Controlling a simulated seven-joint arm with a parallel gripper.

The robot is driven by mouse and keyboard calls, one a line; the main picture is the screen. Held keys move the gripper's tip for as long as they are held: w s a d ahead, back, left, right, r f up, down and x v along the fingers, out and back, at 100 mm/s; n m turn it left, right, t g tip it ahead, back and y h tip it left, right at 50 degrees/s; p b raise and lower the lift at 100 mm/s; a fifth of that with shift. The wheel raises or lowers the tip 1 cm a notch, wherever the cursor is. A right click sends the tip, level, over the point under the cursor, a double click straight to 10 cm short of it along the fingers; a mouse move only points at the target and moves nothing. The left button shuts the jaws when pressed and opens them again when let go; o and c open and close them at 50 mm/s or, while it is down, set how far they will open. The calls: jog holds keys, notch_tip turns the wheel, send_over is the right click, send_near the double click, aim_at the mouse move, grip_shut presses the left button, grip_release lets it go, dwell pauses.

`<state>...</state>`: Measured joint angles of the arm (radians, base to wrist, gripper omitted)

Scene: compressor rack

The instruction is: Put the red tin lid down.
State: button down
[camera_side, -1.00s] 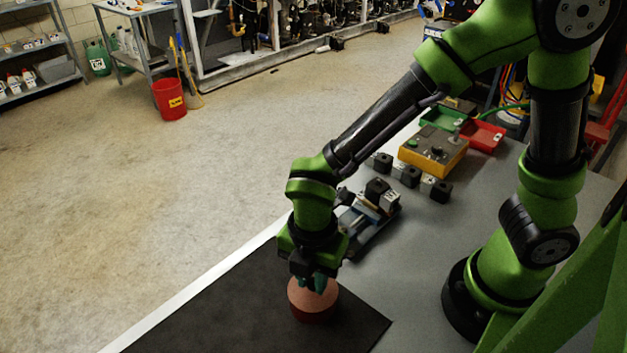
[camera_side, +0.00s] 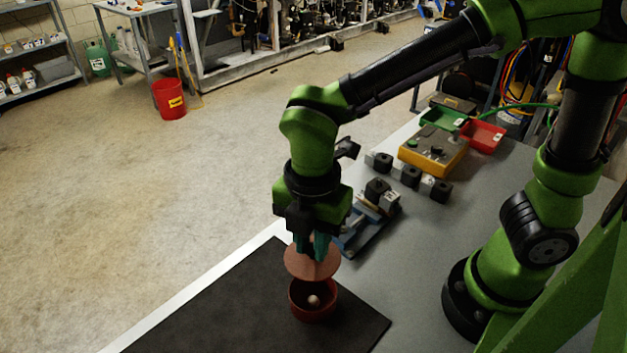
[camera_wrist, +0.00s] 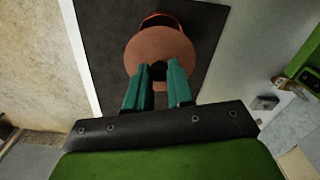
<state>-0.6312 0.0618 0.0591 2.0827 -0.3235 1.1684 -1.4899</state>
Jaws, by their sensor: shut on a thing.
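The red tin lid (camera_side: 310,264) is a flat reddish-brown disc, held in the air above the open tin. My gripper (camera_side: 312,250) is shut on the lid at its top middle. In the wrist view, the gripper's teal fingertips (camera_wrist: 159,72) meet at a dark spot in the middle of the lid (camera_wrist: 158,42). The red tin (camera_side: 309,313) stands upright on the black mat (camera_side: 245,310), with a small pale round thing (camera_side: 314,300) inside. In the wrist view, the lid hides most of the tin (camera_wrist: 160,19).
A blue vise-like fixture (camera_side: 370,230) lies right of the gripper on the grey table. Several black and white blocks (camera_side: 411,176), a yellow control box (camera_side: 433,150), and green and red trays (camera_side: 483,136) stand farther back. The mat left of the tin is clear.

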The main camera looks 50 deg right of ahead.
jog(key=w+a+f, duration=0.1)
jog(key=w+f, duration=0.3)
jog(key=w, duration=0.9)
notch_tip(320, 180, down, 9)
jog(key=shift+r, duration=0.1)
jog(key=c, duration=1)
grip_release()
